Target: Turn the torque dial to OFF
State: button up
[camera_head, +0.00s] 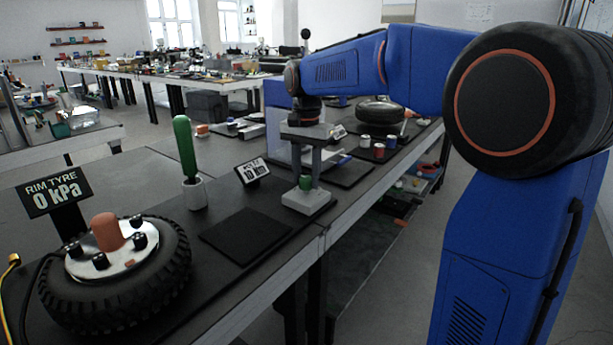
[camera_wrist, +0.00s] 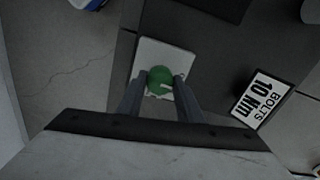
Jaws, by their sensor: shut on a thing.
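The torque dial is a green round knob (camera_head: 305,183) on a pale square base (camera_head: 308,204) near the bench's edge. In the wrist view the knob (camera_wrist: 158,79) sits between my two grey fingertips, and the pale base (camera_wrist: 160,52) shows around it. A short pale mark on the knob points to the right in the wrist view. My gripper (camera_head: 306,178) points down from above and is shut on the knob; it also shows in the wrist view (camera_wrist: 161,80). No OFF marking is readable on the base.
A sign (camera_head: 253,175) reading "BOLTS 10 Nm" stands beside the dial. A black mat (camera_head: 245,235), a green-handled tool in a pale holder (camera_head: 194,194), a tyre (camera_head: 115,290) and a "RIM TYRE 0 kPa" sign (camera_head: 54,193) lie to the left. Cans (camera_head: 379,150) stand behind.

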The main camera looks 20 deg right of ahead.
aim_at(307, 178)
jog(key=shift+n, duration=0.3)
jog(key=o, duration=1)
jog(key=shift+o, duration=0.2)
jog(key=shift+r, duration=0.15)
notch_tip(307, 178, up, 17)
jog(key=shift+r, duration=0.1)
jog(key=s+d+f+n+t, duration=0.1)
jog(key=s+d+f+n, duration=0.1)
jog(key=s+f, duration=0.7)
jog(key=s+d+f+n+t, duration=0.2)
jog(key=s+f+n, duration=0.1)
jog(key=s+f, duration=0.7)
jog(key=s+d+f+n+t, duration=0.1)
jog(key=s+d+f+n, duration=0.1)
jog(key=s+f, duration=0.8)
jog(key=s+n, duration=0.1)
jog(key=s, duration=0.2)
jog(key=shift+s+d+t, duration=0.15)
jog(key=shift+d+t, duration=0.2)
jog(key=shift+t, duration=0.05)
